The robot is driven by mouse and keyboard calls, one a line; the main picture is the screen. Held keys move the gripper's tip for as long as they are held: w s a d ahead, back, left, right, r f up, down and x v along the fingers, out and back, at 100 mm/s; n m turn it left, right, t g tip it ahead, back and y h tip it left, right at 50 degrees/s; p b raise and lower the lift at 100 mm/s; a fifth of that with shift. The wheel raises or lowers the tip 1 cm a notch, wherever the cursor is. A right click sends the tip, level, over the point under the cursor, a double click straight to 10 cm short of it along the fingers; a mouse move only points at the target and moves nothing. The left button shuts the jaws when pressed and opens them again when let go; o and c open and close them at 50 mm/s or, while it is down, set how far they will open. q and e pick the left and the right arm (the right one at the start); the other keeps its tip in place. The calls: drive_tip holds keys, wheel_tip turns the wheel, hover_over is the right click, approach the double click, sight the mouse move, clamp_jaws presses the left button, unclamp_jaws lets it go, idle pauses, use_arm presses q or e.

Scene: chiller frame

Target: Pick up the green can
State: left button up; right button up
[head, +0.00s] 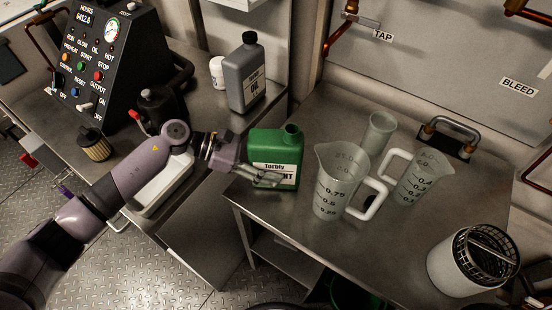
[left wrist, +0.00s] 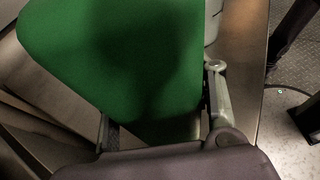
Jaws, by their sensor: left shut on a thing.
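The green can (head: 287,152) has a white label and a short neck at its top right. It is upright at the left end of the right-hand metal bench. My left gripper (head: 268,178) reaches it from the left and is shut on its lower part. In the left wrist view the green can (left wrist: 125,60) fills the space between the fingers of my left gripper (left wrist: 158,105). I cannot tell whether the can's base touches the bench. My right gripper is not in view.
A clear measuring jug (head: 333,190) stands right of the can, with a second jug (head: 413,178) and a beaker (head: 380,132) behind. A grey oil bottle (head: 246,80) stands on the left bench. A white strainer bucket (head: 455,265) stands at the right. The bench front is clear.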

use_arm(q)
clamp_jaws()
drive_tip(key=shift+r, duration=0.15)
drive_tip(key=shift+r, duration=0.1)
